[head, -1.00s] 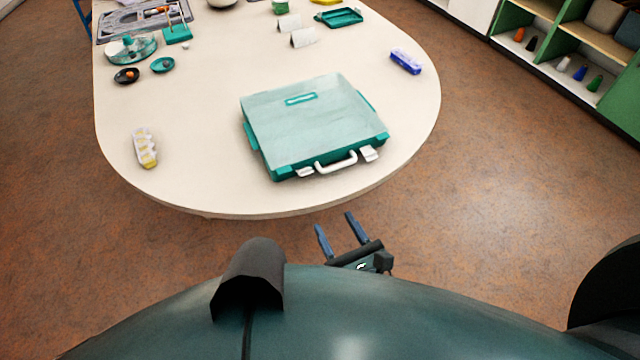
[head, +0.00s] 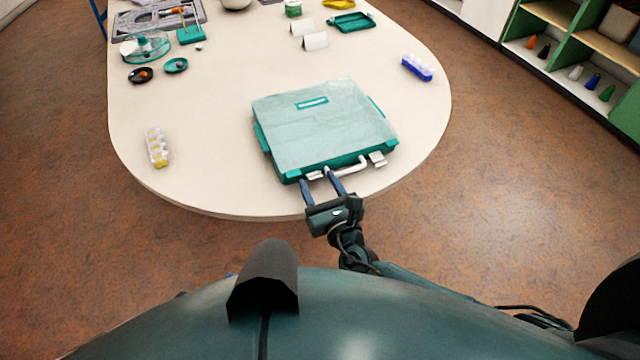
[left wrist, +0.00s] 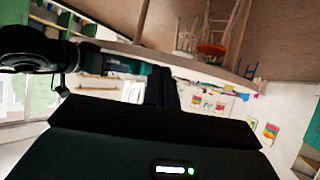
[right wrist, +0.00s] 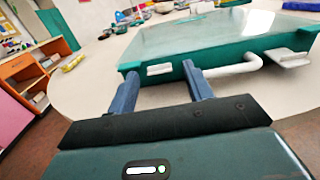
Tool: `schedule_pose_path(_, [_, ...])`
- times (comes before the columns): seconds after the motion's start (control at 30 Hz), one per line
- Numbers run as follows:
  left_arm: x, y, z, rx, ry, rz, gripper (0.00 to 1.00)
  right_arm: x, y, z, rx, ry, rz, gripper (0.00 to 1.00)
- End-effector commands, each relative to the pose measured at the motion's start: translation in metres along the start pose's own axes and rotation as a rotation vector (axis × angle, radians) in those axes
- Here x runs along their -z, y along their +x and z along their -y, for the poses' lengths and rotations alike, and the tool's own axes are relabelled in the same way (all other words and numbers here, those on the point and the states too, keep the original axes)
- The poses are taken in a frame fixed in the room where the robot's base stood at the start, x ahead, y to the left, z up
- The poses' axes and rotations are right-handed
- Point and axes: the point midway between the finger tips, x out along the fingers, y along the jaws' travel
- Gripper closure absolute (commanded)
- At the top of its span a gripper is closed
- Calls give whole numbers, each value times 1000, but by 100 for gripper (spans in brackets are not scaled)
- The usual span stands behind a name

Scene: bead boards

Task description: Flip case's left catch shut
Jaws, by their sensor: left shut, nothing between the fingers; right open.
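The teal case (head: 325,120) lies closed near the table's front edge, its handle side towards me. Its left catch (head: 315,175) is a small white tab on the front side, left of the white handle (head: 350,165). In the right wrist view the left catch (right wrist: 159,69) looks rather flat against the front wall; I cannot tell if it is fully shut. The right catch (right wrist: 288,58) sticks outward. My right gripper (head: 316,177) is open, its fingers either side of the left catch, one close to the handle's left end. My left gripper (left wrist: 163,88) is shut and empty, away from the case.
The table (head: 210,150) is clear around the case. A blue box (head: 417,68) lies to the right and a pill-box-like holder (head: 156,147) to the left. Small dishes (head: 176,65) and trays stand further back.

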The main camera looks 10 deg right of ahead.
Motion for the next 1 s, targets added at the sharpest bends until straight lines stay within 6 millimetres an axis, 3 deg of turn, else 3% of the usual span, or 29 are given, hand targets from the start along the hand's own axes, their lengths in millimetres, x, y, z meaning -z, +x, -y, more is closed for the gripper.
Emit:
schedule_pose_path(0.13, [0, 0, 0, -1, -1, 0, 100, 0, 0, 0, 0, 0, 0, 51])
schedule_pose_path(0.67, [1, 1, -2, -1, -10, -3, 100, 0, 0, 0, 0, 0, 1, 94])
schedule_pose_path(1.0, [15, -13, 3, 18, 1, 32, 100, -11, 2, 0, 2, 0, -82, 94])
